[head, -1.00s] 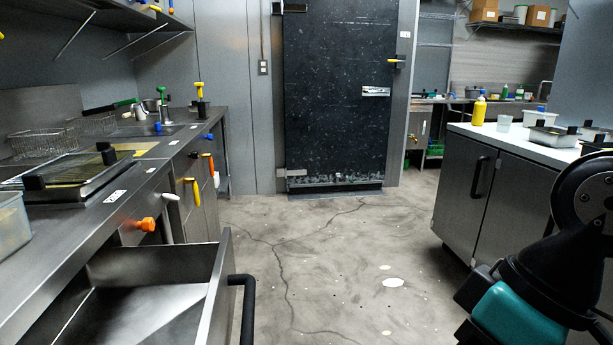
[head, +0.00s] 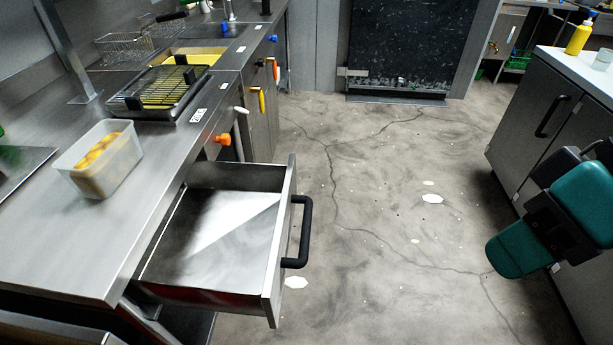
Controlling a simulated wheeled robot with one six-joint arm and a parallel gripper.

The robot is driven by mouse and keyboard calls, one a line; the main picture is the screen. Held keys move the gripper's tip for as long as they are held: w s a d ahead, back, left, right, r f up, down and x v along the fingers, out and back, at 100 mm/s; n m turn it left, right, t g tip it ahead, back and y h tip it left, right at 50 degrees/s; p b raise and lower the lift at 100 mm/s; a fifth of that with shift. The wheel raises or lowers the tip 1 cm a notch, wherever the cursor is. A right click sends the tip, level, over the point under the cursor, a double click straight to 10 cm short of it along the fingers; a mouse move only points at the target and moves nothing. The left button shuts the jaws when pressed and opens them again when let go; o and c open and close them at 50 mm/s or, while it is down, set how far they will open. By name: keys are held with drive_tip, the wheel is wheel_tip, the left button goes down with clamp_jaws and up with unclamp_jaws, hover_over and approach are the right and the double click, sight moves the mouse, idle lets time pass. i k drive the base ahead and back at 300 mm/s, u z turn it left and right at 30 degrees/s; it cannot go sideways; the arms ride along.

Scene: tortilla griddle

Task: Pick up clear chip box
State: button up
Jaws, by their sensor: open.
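A clear, open-topped chip box (head: 112,172) with yellow chips in it stands upright on the left steel counter, near the counter's front edge. Part of my arm, teal and black, shows at the right side of the head view, over the floor aisle and far from the box. My gripper's fingertips cannot be made out in this view.
An empty steel drawer (head: 213,232) is pulled out below the counter (head: 62,250), its black handle (head: 300,232) jutting into the aisle. A griddle tray (head: 160,92) sits behind the box. A right cabinet (head: 535,115) borders the aisle. The middle floor (head: 390,200) is clear.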

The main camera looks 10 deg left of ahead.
sight(96, 166)
drive_tip(key=u, duration=2.5)
drive_tip(key=k, duration=0.5)
drive_tip(key=z, duration=2.1)
drive_tip(key=i, duration=2.65)
